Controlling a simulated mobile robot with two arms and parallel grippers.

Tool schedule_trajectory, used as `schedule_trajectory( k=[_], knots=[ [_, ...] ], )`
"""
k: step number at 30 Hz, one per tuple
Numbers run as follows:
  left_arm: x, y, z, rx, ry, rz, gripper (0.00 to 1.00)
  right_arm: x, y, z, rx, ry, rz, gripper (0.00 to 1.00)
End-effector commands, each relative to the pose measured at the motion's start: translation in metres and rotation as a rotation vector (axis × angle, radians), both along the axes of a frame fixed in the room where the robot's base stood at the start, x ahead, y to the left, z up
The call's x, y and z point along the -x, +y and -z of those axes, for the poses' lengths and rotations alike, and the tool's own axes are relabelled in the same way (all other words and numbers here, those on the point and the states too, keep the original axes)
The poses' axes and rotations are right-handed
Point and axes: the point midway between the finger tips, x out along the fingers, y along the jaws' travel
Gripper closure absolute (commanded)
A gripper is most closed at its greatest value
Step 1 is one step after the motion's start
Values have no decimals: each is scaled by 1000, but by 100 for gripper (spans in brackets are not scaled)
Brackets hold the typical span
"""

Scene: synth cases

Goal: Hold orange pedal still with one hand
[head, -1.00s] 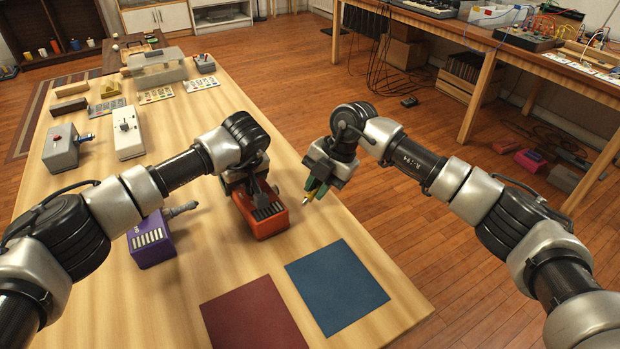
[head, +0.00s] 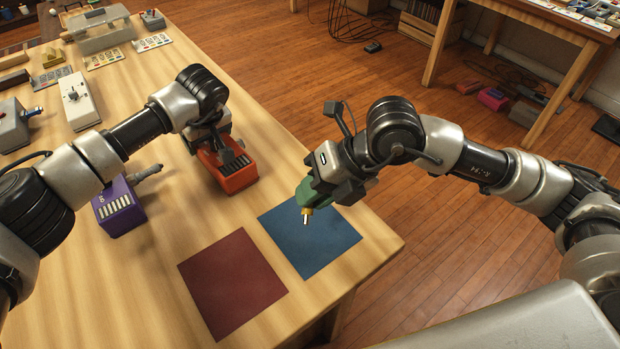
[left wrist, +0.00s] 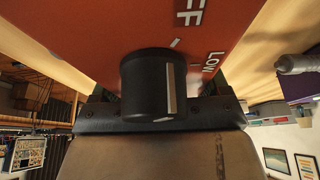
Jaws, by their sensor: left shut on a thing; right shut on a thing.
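The orange pedal (head: 235,179) stands on the wooden table. My left gripper (head: 208,147) is shut on its far end, and the arm hides part of that end. In the left wrist view the pedal's orange face (left wrist: 110,35) fills the top, with white lettering and a black knob (left wrist: 150,85) close to the gripper. My right gripper (head: 322,188) is shut on a green plug (head: 304,193) with a gold and silver tip pointing down. It holds the plug over the blue square, apart from the pedal.
A purple pedal (head: 119,208) with a grey plug in it stands left of the orange one. The blue square (head: 310,245) and a dark red square (head: 232,283) lie at the front. A white device (head: 79,100) and a grey box (head: 12,125) stand further left.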

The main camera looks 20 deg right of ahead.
Motion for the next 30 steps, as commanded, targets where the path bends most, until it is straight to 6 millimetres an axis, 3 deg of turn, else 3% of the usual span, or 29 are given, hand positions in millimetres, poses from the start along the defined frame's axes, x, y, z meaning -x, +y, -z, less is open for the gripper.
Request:
schedule_trajectory(
  k=[13, 27, 28, 30],
  knots=[
    [0, 0, 0, 0, 0, -1, 56, -1, -1, 44, 2, 3, 3, 100],
    [0, 1, 0, -1, -1, -1, 56, -1, 0, 52, 2, 1, 3, 100],
    [0, 1, 0, 0, 0, -1, 56, -1, 0, 52, 2, 1, 3, 78],
    [0, 1, 0, -1, -1, -1, 56, -1, 0, 52, 2, 1, 3, 67]
  ],
)
